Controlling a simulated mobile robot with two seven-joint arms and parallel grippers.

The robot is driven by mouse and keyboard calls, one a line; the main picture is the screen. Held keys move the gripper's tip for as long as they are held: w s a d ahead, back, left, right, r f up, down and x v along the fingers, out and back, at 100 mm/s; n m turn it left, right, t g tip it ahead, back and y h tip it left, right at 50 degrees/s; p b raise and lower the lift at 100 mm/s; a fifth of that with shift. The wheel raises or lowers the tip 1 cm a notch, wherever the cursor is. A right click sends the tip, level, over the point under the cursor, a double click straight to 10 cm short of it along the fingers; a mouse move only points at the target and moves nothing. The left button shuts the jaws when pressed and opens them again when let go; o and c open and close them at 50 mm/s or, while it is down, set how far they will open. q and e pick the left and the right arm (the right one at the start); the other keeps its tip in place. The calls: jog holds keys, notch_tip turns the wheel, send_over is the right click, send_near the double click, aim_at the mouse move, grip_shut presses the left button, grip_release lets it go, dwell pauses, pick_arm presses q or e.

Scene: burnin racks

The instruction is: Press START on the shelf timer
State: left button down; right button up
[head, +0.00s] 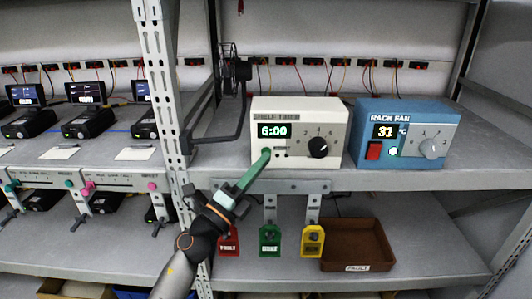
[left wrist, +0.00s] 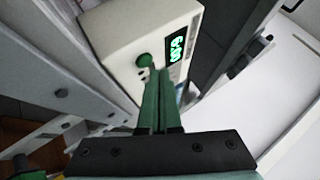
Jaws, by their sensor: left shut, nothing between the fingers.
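The shelf timer (head: 325,119) is a white box on the upper shelf, with a green display (head: 273,131) reading 6:00 and a black knob (head: 318,147). In the left wrist view the timer (left wrist: 130,30) has a round green button (left wrist: 143,60) below its lit display (left wrist: 177,45). My left gripper (head: 265,157) is shut and empty, its green fingers pointing up at the lower left of the timer's front. In the left wrist view the fingertips (left wrist: 158,73) are close beside the button; I cannot tell whether they touch it. My right gripper is not in view.
A blue rack fan box (head: 405,115) reading 31 stands right of the timer. A black fan (head: 235,68) on a bent arm is to its left, near the metal post (head: 160,90). Red, green and yellow tags (head: 312,241) hang below, beside a brown tray (head: 357,240).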

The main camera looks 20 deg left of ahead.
pick_arm(q)
jog(key=shift+w, duration=0.1)
jog(key=shift+w+a, duration=0.15)
jog(key=shift+w, duration=0.2)
jog(key=shift+w+a, duration=0.1)
jog(key=shift+w, duration=0.25)
dwell(0.6)
jog(key=shift+s, duration=0.1)
jog(key=shift+s+d, duration=0.2)
jog(key=shift+s, duration=0.5)
jog(key=shift+s, duration=0.1)
jog(key=s, duration=0.2)
jog(key=s+d+p, duration=0.1)
jog(key=s, duration=0.1)
jog(key=shift+s+d, duration=0.2)
jog(key=shift+s, duration=0.1)
